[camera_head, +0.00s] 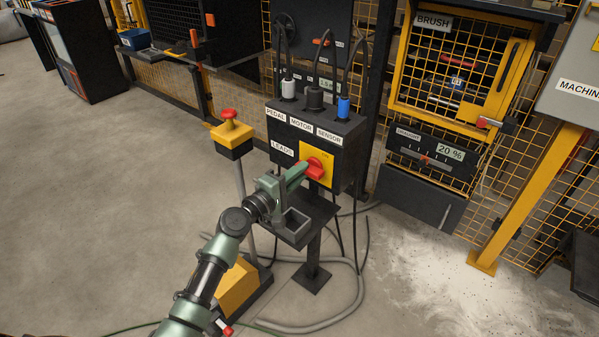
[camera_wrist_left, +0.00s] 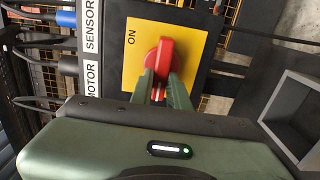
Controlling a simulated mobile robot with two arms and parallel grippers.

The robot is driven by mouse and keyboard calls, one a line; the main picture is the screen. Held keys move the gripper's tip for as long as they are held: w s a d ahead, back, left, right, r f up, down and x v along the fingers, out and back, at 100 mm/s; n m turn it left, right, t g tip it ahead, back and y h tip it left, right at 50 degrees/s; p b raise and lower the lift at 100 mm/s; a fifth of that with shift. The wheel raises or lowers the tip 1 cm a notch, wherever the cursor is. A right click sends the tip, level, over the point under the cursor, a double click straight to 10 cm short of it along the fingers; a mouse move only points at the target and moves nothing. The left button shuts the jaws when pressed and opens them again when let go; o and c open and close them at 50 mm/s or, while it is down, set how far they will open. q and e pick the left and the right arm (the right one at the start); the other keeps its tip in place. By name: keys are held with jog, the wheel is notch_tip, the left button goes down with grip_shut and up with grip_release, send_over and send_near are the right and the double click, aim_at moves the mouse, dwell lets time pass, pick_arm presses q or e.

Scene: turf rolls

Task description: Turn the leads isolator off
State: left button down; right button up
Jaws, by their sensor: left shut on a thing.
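The leads isolator is a red rotary handle (camera_head: 314,168) on a yellow plate (camera_head: 329,153), on the front of a dark box labelled LEADS (camera_head: 282,148). In the left wrist view the red handle (camera_wrist_left: 165,66) stands on the yellow plate (camera_wrist_left: 190,36), with the word ON beside it. My left gripper (camera_head: 304,171) reaches the handle from the left. Its green fingers (camera_wrist_left: 163,80) are shut on the handle, one on each side. They hide part of it. My right gripper is not in view.
Three plugs, white (camera_head: 289,89), black (camera_head: 315,97) and blue (camera_head: 344,106), stand in the box top. A small grey tray (camera_head: 292,222) sits below the isolator. A yellow post with a red button (camera_head: 230,114) stands left. Cables (camera_head: 340,325) lie on the floor.

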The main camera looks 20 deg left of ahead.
pick_arm(q)
jog(key=shift+f, duration=0.1)
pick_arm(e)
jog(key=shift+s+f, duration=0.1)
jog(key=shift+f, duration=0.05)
pick_arm(q)
jog(key=c, duration=1.4)
grip_release()
jog(key=shift+o, duration=0.2)
jog(key=v, duration=0.7)
jog(key=shift+s, duration=0.4)
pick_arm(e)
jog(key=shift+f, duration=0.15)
pick_arm(q)
jog(key=shift+a, duration=0.1)
